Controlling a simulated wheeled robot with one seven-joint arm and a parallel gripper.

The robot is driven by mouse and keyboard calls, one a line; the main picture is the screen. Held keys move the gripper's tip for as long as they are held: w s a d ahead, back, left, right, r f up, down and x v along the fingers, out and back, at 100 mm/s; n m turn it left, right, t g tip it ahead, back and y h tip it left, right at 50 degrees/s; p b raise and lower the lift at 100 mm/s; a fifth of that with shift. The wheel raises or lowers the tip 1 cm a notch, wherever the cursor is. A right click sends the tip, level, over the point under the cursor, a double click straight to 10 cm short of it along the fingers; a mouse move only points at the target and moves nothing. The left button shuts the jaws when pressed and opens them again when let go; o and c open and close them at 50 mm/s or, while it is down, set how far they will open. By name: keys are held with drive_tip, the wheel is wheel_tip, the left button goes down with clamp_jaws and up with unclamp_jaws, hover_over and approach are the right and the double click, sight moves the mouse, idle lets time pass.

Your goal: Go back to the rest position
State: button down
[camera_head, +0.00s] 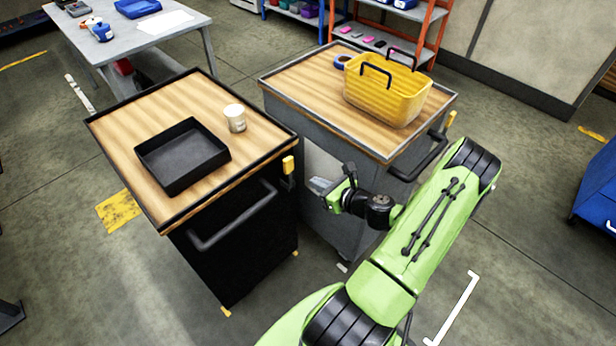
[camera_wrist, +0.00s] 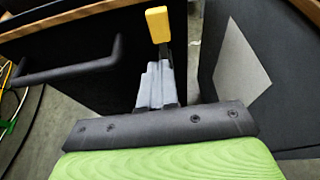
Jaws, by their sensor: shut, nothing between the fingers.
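My gripper (camera_head: 320,186) is shut and empty. It hangs in front of the gap between the two wood-topped carts, below their tops, on the end of my green arm. In the wrist view its shut fingers (camera_wrist: 155,88) point toward the gap, with a yellow cart part (camera_wrist: 158,24) behind them. The black cart (camera_head: 246,238) is to its left and the grey cart (camera_head: 276,104) is behind it and to its right. I cannot tell from these views whether it touches either cart.
A black tray (camera_head: 182,157) and a white cup (camera_head: 235,118) stand on the black cart. A yellow basket (camera_head: 384,98) and a blue tape roll (camera_head: 341,62) are on the grey cart. Cart handles (camera_head: 233,217) stick out near my arm. Floor (camera_head: 520,270) at the right is mostly clear.

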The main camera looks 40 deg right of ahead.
drive_tip(key=v, duration=0.5)
drive_tip(key=shift+f, duration=0.15)
drive_tip(key=w+a+r+n+g+y+p, duration=0.15)
drive_tip(key=a+r+n+g, duration=0.35)
drive_tip(key=a+n, duration=0.5)
drive_tip(key=w+a+r+n+g+y, duration=0.15)
drive_tip(key=a+r+n+g, duration=0.25)
drive_tip(key=a+r+n, duration=0.55)
drive_tip(key=s+a+r+n+h, duration=0.1)
drive_tip(key=s+a+r+n, duration=0.2)
drive_tip(key=s+r+n, duration=0.3)
drive_tip(key=s+a+r+n+h, duration=0.2)
drive_tip(key=s+a+r+n, duration=0.1)
drive_tip(key=s+r+n, duration=0.3)
drive_tip(key=s+n+p, duration=0.1)
drive_tip(key=s+n, duration=0.1)
drive_tip(key=n, duration=0.2)
drive_tip(key=shift+s+a+t, duration=0.3)
drive_tip(key=shift+a, duration=0.1)
